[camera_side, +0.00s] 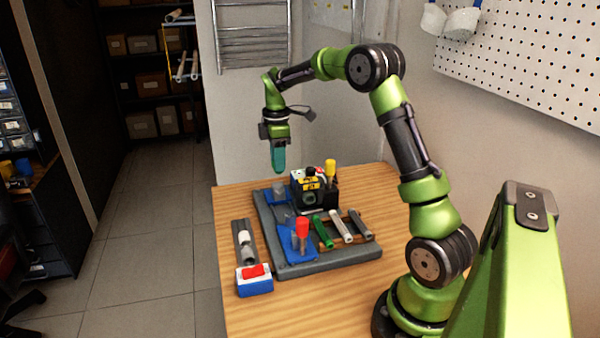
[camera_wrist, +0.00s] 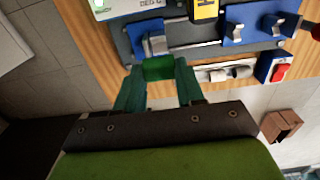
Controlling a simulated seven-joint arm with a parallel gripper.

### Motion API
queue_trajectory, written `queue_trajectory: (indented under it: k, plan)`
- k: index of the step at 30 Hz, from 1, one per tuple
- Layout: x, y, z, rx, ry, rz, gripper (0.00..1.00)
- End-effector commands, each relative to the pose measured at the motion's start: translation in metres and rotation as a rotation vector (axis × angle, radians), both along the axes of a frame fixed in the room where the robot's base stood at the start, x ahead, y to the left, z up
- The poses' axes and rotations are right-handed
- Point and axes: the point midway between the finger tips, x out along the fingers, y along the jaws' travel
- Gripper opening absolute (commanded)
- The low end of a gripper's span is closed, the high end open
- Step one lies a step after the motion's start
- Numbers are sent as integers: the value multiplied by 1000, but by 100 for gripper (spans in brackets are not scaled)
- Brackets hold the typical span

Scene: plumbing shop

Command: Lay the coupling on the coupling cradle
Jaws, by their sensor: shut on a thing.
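My gripper (camera_side: 278,172) hangs fingers down, in the air above the far left part of the grey board (camera_side: 312,268). In the wrist view its teal fingers (camera_wrist: 158,84) are closed on a short dark green piece, seemingly the coupling (camera_wrist: 158,68), held across the fingertips. In the side view the fingers hide or blend with this piece. The coupling cradle cannot be told for certain. Blue fixtures stand on the board: one at its far left (camera_side: 266,196), and a near one (camera_side: 289,246) beside a red-topped piece (camera_side: 302,225). The held piece appears clear of all of them.
A black box with yellow labels (camera_side: 312,186) stands at the board's back, next to a yellow-topped tool (camera_side: 330,168). Green, white and grey tubes (camera_side: 342,229) lie on the right. A grey channel (camera_side: 239,228) and a blue-white box (camera_side: 254,286) lie left of the board.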

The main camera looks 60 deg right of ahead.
Motion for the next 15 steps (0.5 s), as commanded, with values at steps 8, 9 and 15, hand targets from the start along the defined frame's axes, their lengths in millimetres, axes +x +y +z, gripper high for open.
queue_trajectory:
  k: [8,9,15]
  plan:
    - [0,1,-20,1,2,-2,10]
    - [0,0,-22,1,2,-1,10]
    - [0,1,-36,1,1,-2,10]
